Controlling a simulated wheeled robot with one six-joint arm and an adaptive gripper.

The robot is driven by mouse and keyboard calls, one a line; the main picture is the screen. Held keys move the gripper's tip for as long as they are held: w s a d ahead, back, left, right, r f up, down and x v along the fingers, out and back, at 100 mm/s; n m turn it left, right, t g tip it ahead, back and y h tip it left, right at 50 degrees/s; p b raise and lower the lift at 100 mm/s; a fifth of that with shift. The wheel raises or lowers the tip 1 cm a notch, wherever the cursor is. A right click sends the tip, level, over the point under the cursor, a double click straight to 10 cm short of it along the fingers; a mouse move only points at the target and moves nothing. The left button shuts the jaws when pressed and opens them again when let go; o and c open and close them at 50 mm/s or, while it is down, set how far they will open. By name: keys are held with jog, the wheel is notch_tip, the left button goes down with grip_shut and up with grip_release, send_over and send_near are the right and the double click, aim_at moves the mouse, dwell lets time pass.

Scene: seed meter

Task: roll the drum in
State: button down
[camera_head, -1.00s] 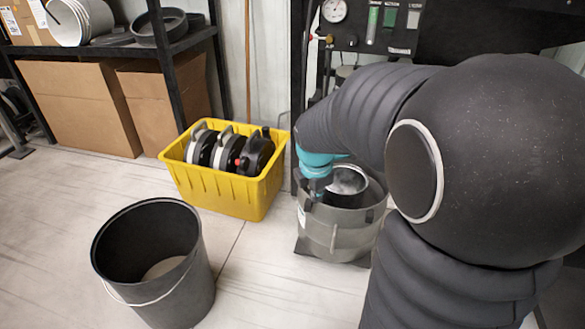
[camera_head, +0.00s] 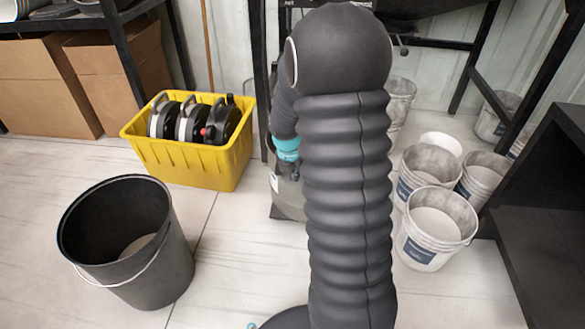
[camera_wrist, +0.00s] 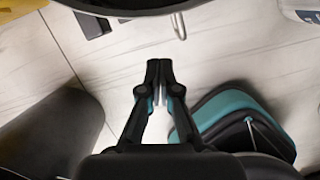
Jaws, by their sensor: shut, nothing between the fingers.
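The grey drum (camera_head: 287,204) stands on a dark base right of the yellow crate, mostly hidden behind my arm. In the wrist view part of a round rim (camera_wrist: 135,10) with a clip shows at the top edge, apparently the drum's. My gripper (camera_head: 293,174) is at the drum's upper left part in the head view; whether it touches cannot be told. In the wrist view my gripper (camera_wrist: 160,68) has its fingertips together, with nothing between them, over pale floor just short of that rim.
A yellow crate (camera_head: 190,165) with several black-and-white round units stands left of the drum. A black open bucket (camera_head: 165,235) is in the left foreground. Several white buckets (camera_head: 435,225) and a dark cabinet (camera_head: 550,200) are on the right. Clear floor lies between bucket and crate.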

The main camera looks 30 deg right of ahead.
jog(key=w+d+f, duration=0.2)
jog(key=w+d, duration=0.1)
jog(key=shift+d+b, duration=0.2)
jog(key=shift+b, duration=0.1)
dwell(0.3)
